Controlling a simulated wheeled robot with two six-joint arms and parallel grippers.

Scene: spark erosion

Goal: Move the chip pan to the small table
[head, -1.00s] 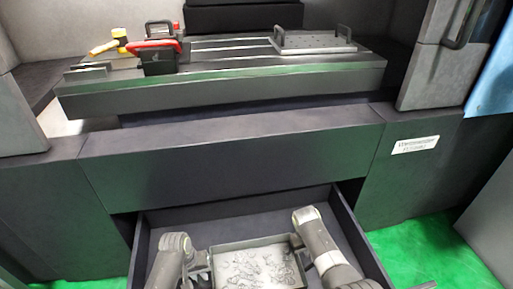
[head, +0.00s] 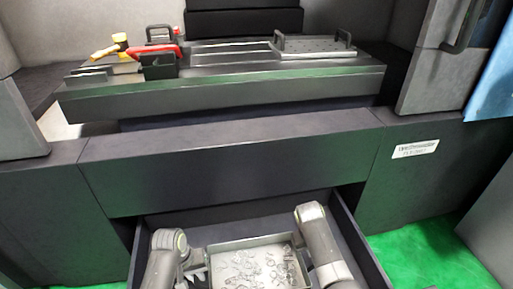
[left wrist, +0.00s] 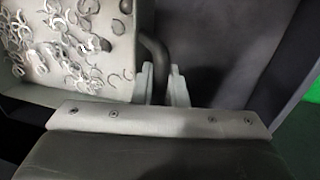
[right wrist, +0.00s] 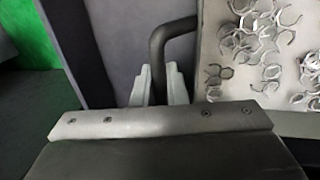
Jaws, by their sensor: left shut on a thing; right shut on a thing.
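The chip pan (head: 248,241) is a pale, shallow rectangular tray with curly metal chips in it, at the bottom middle of the head view, within the open drawer's outline. My left gripper (left wrist: 160,82) is shut on the dark bent handle (left wrist: 153,48) at the pan's left side. My right gripper (right wrist: 160,82) is shut on the matching handle (right wrist: 172,33) at its right side. The pan's near edge is cut off in the head view. I cannot tell whether its underside touches the drawer floor. The small table is not recognisable in these views.
The dark open drawer (head: 352,232) surrounds the pan and my forearms. Green floor (head: 435,235) is free at right.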

